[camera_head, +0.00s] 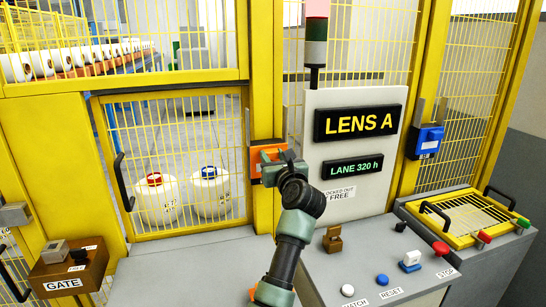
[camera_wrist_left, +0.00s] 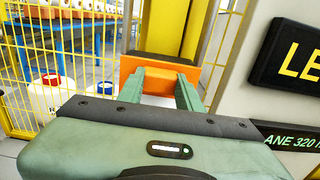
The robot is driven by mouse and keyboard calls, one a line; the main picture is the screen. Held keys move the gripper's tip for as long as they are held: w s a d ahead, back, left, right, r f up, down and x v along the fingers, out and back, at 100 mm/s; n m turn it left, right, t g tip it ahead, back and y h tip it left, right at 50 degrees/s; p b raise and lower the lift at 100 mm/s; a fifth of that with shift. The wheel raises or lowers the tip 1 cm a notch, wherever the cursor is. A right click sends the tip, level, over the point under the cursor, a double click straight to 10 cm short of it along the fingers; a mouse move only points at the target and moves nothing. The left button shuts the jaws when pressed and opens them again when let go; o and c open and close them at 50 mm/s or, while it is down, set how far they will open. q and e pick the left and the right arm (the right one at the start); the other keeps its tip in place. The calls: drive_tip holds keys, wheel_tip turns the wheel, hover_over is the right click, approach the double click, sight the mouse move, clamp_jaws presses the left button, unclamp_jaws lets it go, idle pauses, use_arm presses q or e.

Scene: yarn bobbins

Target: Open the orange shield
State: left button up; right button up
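The orange shield (camera_head: 262,157) is a small orange box on the yellow post, left of the white LENS A panel. In the wrist view the orange shield (camera_wrist_left: 158,66) shows an orange front face below a dark inner area. My left gripper (camera_head: 272,162) is in front of it and covers part of it. In the wrist view my left gripper (camera_wrist_left: 159,80) is open. Its two green fingers are spread and point at the lower part of the shield, with nothing held between them. I cannot tell whether the fingertips touch it. My right gripper is not in view.
A blue box (camera_head: 425,140) hangs on the post at right. The console below holds buttons and a brown latch (camera_head: 332,238). A GATE box (camera_head: 68,268) stands at lower left. A yellow mesh gate (camera_head: 180,232) with two white containers behind it is at left.

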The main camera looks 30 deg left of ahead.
use_arm(q)
clamp_jaws()
idle(1.2)
